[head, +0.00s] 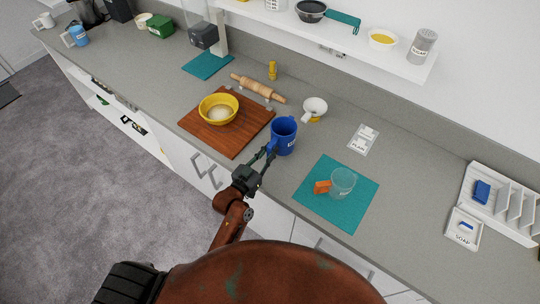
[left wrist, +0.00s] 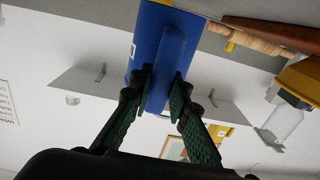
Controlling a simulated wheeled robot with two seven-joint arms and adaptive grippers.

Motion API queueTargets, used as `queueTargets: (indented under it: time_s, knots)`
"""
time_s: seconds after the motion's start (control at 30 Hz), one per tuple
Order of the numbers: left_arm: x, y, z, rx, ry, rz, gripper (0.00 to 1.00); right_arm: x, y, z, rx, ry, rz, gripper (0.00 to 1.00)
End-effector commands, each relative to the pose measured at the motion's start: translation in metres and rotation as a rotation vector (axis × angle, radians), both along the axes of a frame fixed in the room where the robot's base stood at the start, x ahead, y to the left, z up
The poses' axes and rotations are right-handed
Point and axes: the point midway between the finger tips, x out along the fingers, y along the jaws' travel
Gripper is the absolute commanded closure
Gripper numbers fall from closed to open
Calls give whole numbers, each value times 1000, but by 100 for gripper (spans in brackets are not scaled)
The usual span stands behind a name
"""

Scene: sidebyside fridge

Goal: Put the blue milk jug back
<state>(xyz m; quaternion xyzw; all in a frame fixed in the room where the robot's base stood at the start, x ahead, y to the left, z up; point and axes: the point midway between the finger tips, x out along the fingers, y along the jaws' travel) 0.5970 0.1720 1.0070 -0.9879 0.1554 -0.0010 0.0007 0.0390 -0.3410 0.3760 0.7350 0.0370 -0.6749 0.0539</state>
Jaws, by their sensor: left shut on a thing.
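The blue milk jug (head: 284,136) is upright at the right edge of the wooden board, near the front of the counter. A small pale label shows low on its side. My left gripper (head: 266,154) reaches it from the front and is shut on its handle. In the left wrist view the jug (left wrist: 150,42) fills the top middle, and the green fingers of the gripper (left wrist: 160,92) close on the handle from both sides. I cannot tell whether the jug's base touches the counter. My right gripper is not in view.
A yellow bowl (head: 218,108) sits on the wooden board (head: 240,143). A teal mat (head: 345,216) with a clear measuring cup (head: 342,183) lies right of the jug. A white funnel-like item (head: 314,107) stands behind it. A wall shelf (head: 350,38) hangs above. Bare counter (head: 310,150) lies between jug and mat.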

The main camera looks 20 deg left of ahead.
Motion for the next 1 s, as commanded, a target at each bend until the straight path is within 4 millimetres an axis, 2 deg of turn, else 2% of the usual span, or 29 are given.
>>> queueTargets:
  time_s: [0.1, 0.2, 0.53, 0.57, 0.6, 0.8, 1.0]
  knots:
    - [-1, -1, -16, 1, 2, -2, 100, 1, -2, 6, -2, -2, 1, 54]
    - [-1, 0, -23, 0, 1, -1, 100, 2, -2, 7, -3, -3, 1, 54]
    - [-2, 0, -26, 0, 0, -1, 100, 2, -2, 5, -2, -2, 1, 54]
    - [-2, 0, -26, 0, 2, -1, 83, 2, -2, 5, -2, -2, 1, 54]
    - [-2, 0, -26, -1, 1, -1, 80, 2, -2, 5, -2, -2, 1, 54]
    - [-2, 0, -26, 0, 2, -1, 67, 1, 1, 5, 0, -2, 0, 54]
    - [-2, 0, -26, 0, 2, 0, 67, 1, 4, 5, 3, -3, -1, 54]
